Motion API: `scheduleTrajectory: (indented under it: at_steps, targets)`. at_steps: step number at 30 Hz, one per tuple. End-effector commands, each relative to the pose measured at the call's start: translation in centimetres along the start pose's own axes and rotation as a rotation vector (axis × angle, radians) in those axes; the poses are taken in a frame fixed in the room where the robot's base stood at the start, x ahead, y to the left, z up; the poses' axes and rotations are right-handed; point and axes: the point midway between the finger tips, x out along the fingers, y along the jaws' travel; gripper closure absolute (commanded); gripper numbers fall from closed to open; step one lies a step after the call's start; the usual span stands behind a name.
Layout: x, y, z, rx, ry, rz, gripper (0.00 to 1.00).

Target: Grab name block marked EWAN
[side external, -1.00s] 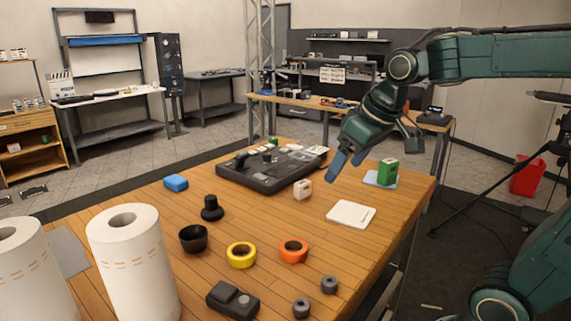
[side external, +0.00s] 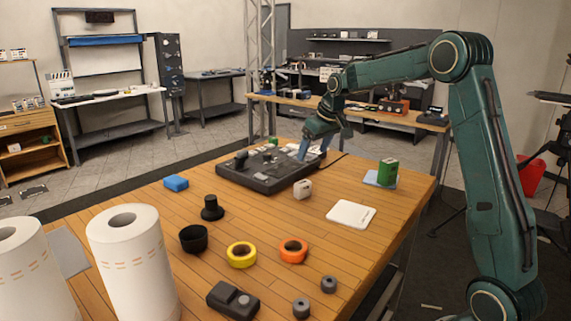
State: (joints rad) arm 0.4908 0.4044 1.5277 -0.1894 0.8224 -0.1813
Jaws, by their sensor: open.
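My gripper (side external: 303,151) points down over the right back part of a dark grey tray-like case (side external: 238,183) on the wooden table. Its fingers look close to the case, but I cannot tell whether they touch anything. Small light and dark pieces lie on the case, among them a pale piece (side external: 266,148) left of the gripper. A white block (side external: 302,189) with rounded edges stands on the table in front of the case. No lettering is readable, so I cannot tell which block is marked EWAN.
A blue block (side external: 176,183), black knob (side external: 212,208), black cup (side external: 193,239), yellow tape roll (side external: 241,255), orange tape roll (side external: 293,250) and white pad (side external: 351,214) lie around the table. Tall paper rolls (side external: 135,265) stand front left. The table's middle has free room.

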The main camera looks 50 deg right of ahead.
Motion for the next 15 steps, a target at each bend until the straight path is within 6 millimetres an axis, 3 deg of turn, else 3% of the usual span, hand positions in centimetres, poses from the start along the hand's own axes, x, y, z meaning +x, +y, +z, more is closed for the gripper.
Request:
scheduleTrajectory:
  at_steps: [6, 15]
  targets:
    - [2.6, 2.6, -0.9, 0.012, -0.005, 0.002, 0.24]
    - [3.1, 3.0, -1.0, 0.013, -0.006, 0.002, 0.24]
